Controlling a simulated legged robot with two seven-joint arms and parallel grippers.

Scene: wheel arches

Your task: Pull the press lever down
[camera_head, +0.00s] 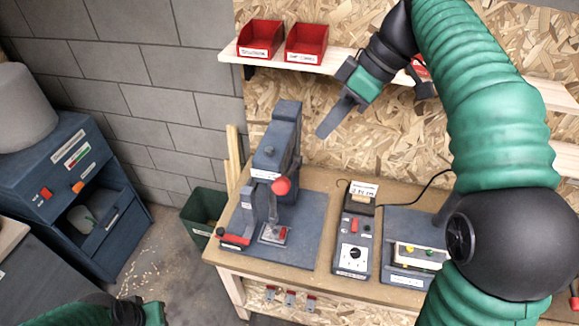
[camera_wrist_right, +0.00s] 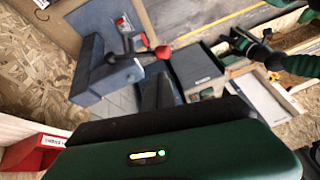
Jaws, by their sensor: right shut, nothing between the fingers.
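The blue-grey press (camera_head: 284,140) stands on its base plate at the left of the workbench. Its lever ends in a red ball knob (camera_head: 281,186), which faces the front of the bench. In the right wrist view the press (camera_wrist_right: 98,72) appears tilted, with the red knob (camera_wrist_right: 163,52) on its dark lever. My right gripper (camera_head: 326,130) is shut and empty. It is in the air above and to the right of the press, apart from the knob. Part of my left arm (camera_head: 125,312) shows at the bottom left of the head view; its jaws cannot be made out.
Two red bins (camera_head: 305,42) stand on the wooden shelf (camera_head: 345,62) behind. A control box (camera_head: 353,240) and another device (camera_head: 415,255) are right of the press on the workbench (camera_head: 335,180). A blue cabinet (camera_head: 75,190) and a green bin (camera_head: 203,212) stand at the left.

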